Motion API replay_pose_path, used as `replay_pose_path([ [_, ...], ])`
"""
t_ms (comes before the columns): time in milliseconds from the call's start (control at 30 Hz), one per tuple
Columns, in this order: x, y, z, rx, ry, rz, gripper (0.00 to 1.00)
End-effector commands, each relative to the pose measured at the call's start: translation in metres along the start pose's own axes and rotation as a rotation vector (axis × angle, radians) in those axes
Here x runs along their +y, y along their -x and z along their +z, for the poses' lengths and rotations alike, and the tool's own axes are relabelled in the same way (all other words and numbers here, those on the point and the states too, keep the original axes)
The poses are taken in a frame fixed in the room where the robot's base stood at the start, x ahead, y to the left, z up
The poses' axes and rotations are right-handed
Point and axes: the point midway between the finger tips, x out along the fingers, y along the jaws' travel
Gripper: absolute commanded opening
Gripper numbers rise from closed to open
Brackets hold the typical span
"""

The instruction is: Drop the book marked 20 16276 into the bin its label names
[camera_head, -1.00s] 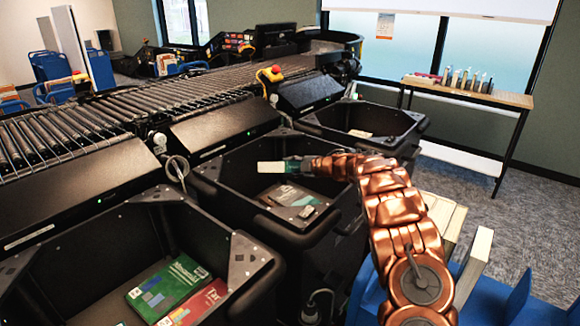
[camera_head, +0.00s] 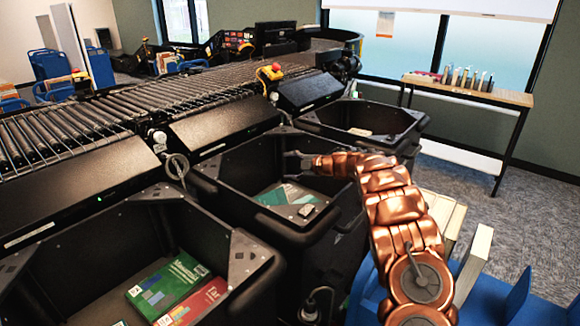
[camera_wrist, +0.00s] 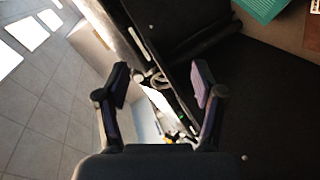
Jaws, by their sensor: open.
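My gripper (camera_head: 297,163) is over the middle black bin (camera_head: 250,160), open and empty. Its two spread fingers also show in the wrist view (camera_wrist: 160,83), with nothing between them. A teal-green book (camera_head: 284,196) lies low inside the middle bin, with a small grey item (camera_head: 307,210) at its right end. A teal cover (camera_wrist: 262,7) shows at the top right of the wrist view. No mark such as 20 16276 is readable on any book, and no bin label is readable.
The near-left bin (camera_head: 240,275) holds a green book (camera_head: 168,285) and a red one (camera_head: 196,304). A further bin (camera_head: 385,125) stands behind. The roller conveyor (camera_head: 75,125) runs along the left. A blue cart with books (camera_head: 478,245) stands at right.

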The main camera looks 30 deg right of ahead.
Motion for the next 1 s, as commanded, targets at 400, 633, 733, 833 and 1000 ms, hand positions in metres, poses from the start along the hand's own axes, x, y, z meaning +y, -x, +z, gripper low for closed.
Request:
replay_pose_path([
  [400,0.001,0.053,0.0,-0.003,0.0,0.001,0.68],
  [633,0.002,0.095,0.0,-0.003,0.0,0.003,0.68],
  [733,0.002,0.106,0.0,-0.003,0.001,0.003,0.68],
  [833,0.001,0.114,0.001,-0.002,0.001,0.002,0.68],
  [1000,0.001,0.119,0.0,-0.001,0.001,0.002,0.68],
])
